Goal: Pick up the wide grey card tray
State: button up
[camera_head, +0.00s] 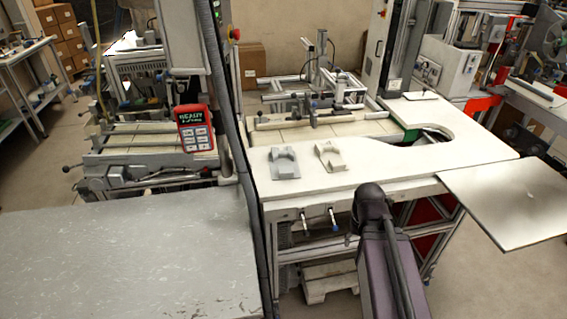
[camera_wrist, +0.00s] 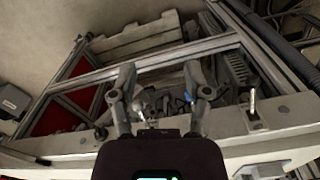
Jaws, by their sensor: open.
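The wide grey card tray (camera_head: 285,163) lies on the white bench top, near its front left. It has a flat base and a raised, notched part. I cannot make it out in the wrist view. A similar beige piece (camera_head: 330,156) lies just to its right, apart from it. My gripper (camera_wrist: 160,82) is open, with its two fingers spread and nothing between them. It faces the frame below the bench, away from the tray. In the head view my dark arm stands in front of the bench, right of the tray, and the fingers cannot be made out.
The white bench (camera_head: 400,166) has free room right of the pieces. Two small levers stick out under its front edge. A wooden pallet (camera_wrist: 135,38) lies below. A grey table (camera_head: 130,250) stands at the left, a red-framed panel (camera_head: 196,130) behind it, and a pale board (camera_head: 505,200) juts out right.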

jog(key=o, duration=0.3)
jog(key=shift+w, duration=0.1)
jog(key=n+t+p, duration=0.2)
jog(key=t+p, duration=0.3)
jog(key=p, duration=1.1)
send_near(286, 168)
notch_tip(286, 168, up, 4)
jog(key=shift+s+d+f+y, duration=0.2)
jog(key=shift+s+d+y, duration=0.05)
jog(key=shift+d+y, duration=0.2)
jog(key=shift+f, duration=0.1)
jog(key=shift+g, duration=0.3)
jog(key=b+x, duration=0.8)
jog(key=shift+w+f, duration=0.1)
jog(key=shift+f, duration=0.15)
jog(key=shift+f, duration=0.1)
